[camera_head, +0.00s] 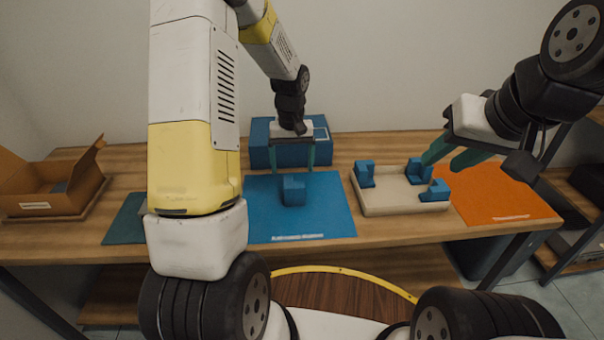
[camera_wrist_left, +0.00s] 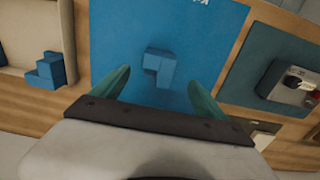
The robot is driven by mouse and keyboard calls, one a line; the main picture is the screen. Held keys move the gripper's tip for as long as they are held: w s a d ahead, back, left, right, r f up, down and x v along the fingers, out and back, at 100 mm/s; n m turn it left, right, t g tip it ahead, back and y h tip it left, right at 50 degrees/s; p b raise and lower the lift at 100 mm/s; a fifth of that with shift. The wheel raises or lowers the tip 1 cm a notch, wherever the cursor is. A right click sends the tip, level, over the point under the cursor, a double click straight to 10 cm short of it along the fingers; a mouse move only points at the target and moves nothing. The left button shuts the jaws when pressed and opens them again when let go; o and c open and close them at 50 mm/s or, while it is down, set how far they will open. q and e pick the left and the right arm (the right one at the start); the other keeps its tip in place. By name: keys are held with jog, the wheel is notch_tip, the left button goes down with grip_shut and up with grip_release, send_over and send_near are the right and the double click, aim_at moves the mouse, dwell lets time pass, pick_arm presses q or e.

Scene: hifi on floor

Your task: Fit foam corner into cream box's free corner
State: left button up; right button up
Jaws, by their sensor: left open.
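The blue foam corner (camera_head: 293,190) lies loose on the blue mat (camera_head: 325,215); it also shows in the left wrist view (camera_wrist_left: 160,67). My left gripper (camera_head: 293,168) is open above it, fingers spread to either side and nothing between them. In the left wrist view the fingertips (camera_wrist_left: 157,88) appear short of the foam corner. The cream box (camera_head: 400,208) stands right of the mat. Blue foam pieces sit in its back left, back right and front right corners; its front left corner is empty. My right gripper (camera_head: 442,164) looks open and empty by the box's back right.
A blue box (camera_head: 260,152) stands behind the blue mat. An open cardboard box (camera_head: 45,200) is at the far left, beside a dark teal mat (camera_head: 122,222). An orange mat (camera_head: 505,195) lies right of the cream box. In the left wrist view a grey device (camera_wrist_left: 290,82) lies on the teal mat.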

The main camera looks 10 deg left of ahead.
aim_at(294, 183)
pick_arm(q)
jog(key=f, duration=0.7)
jog(key=shift+w+d+f, duration=0.15)
jog(key=shift+w+f, duration=0.15)
jog(key=shift+f, duration=0.1)
jog(key=c, duration=1.6)
jog(key=shift+o, duration=0.2)
jog(key=shift+r, duration=0.15)
